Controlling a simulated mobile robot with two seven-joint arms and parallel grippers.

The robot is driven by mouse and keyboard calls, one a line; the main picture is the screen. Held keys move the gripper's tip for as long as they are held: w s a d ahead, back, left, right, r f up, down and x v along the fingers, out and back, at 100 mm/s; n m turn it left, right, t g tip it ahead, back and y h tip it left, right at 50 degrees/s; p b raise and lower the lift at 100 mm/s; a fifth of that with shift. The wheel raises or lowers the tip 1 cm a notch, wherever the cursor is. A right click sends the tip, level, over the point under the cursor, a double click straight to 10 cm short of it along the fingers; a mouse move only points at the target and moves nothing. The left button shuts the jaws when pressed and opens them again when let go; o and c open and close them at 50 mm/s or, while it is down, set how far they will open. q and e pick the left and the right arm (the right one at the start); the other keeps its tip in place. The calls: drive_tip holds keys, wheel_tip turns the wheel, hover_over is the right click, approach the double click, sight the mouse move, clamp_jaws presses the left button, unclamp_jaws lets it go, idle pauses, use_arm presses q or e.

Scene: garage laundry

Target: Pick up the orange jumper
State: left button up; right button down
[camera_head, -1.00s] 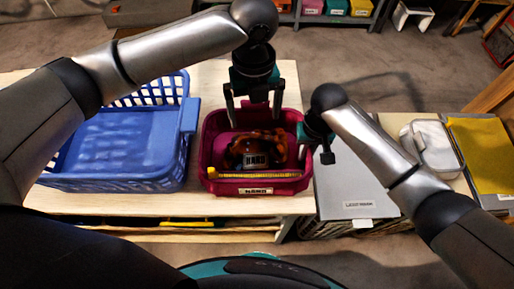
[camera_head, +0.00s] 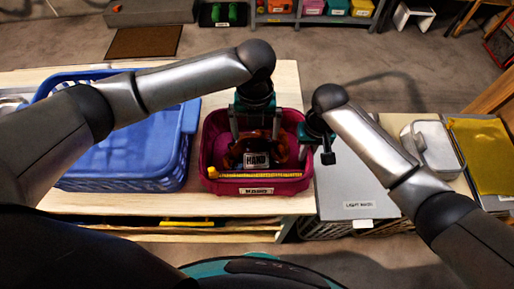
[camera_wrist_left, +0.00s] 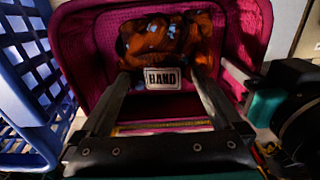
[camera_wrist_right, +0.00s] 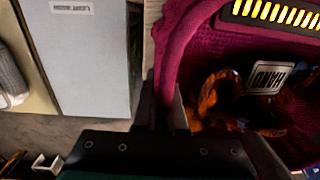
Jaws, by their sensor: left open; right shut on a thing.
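The orange jumper (camera_head: 237,152) lies crumpled in a magenta tub (camera_head: 225,187), with a white tag on it; it also shows in the left wrist view (camera_wrist_left: 204,46) and the right wrist view (camera_wrist_right: 211,96). My left gripper (camera_head: 255,136) is open and points down into the tub, its fingers straddling the jumper's width; its tips also show in the left wrist view (camera_wrist_left: 163,78). My right gripper (camera_head: 308,140) is shut on the tub's right rim, as the right wrist view (camera_wrist_right: 168,95) shows. Its fingertips are partly hidden in the head view.
A yellow ruled strip (camera_head: 245,173) runs along the tub's front inside. A blue basket (camera_head: 120,165) stands close on the left. A grey labelled lid (camera_head: 345,190) and a metal container (camera_head: 430,145) are on the right. Bare tabletop shows behind the tub.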

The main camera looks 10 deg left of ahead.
sight(256, 136)
use_arm(q)
drive_tip(key=shift+w+f, duration=0.15)
drive_tip(key=shift+f, duration=0.8)
drive_tip(key=shift+w+f, duration=0.1)
drive_tip(key=shift+f, duration=0.85)
drive_tip(key=shift+c, duration=0.2)
drive_tip(key=shift+r, duration=0.1)
clamp_jaws()
